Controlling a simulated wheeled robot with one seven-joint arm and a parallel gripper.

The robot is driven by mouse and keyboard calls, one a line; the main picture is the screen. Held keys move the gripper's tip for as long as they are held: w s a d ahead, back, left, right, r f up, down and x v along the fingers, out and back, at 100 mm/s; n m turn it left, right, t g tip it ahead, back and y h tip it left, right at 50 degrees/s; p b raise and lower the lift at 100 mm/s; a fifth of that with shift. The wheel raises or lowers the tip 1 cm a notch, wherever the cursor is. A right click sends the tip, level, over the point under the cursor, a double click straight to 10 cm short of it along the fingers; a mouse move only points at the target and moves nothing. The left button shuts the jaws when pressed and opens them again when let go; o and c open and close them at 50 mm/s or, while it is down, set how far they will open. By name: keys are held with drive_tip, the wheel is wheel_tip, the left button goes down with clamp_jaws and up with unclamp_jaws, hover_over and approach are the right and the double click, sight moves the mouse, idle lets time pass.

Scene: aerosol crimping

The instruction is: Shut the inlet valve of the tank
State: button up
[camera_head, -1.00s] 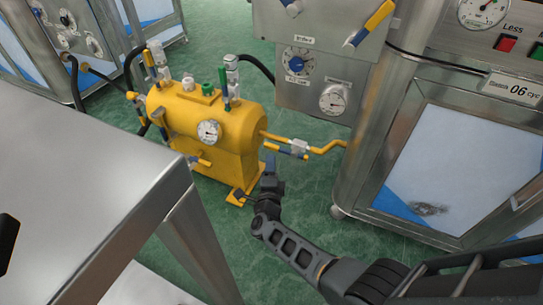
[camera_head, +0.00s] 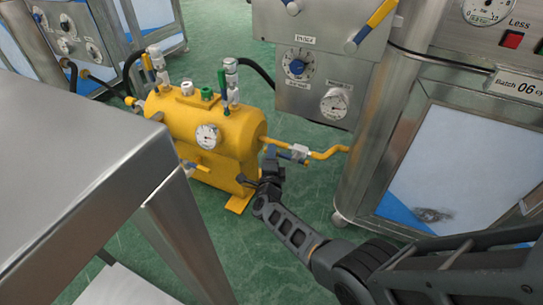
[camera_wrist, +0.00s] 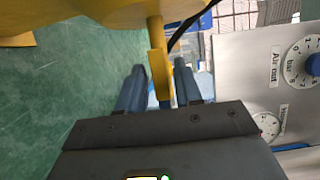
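The yellow tank (camera_head: 212,125) stands on the green floor in the head view, with a round gauge on its front. On its right side a yellow pipe (camera_head: 330,152) carries a valve with a pale body (camera_head: 300,150) and a blue-and-yellow lever. No label shows which valve is the inlet. My gripper (camera_head: 274,158) is at this valve, low beside the tank. In the wrist view, my gripper (camera_wrist: 159,76) has its two blue fingers apart, with a yellow bar (camera_wrist: 158,72) between them. A gap shows on the left; contact on the right is unclear.
A metal table (camera_head: 80,160) fills the left foreground. A steel cabinet (camera_head: 440,170) stands close on the right, and a panel with dials (camera_head: 318,85) hangs behind the pipe. Other levered valves (camera_head: 226,85) rise from the tank top.

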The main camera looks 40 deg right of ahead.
clamp_jaws()
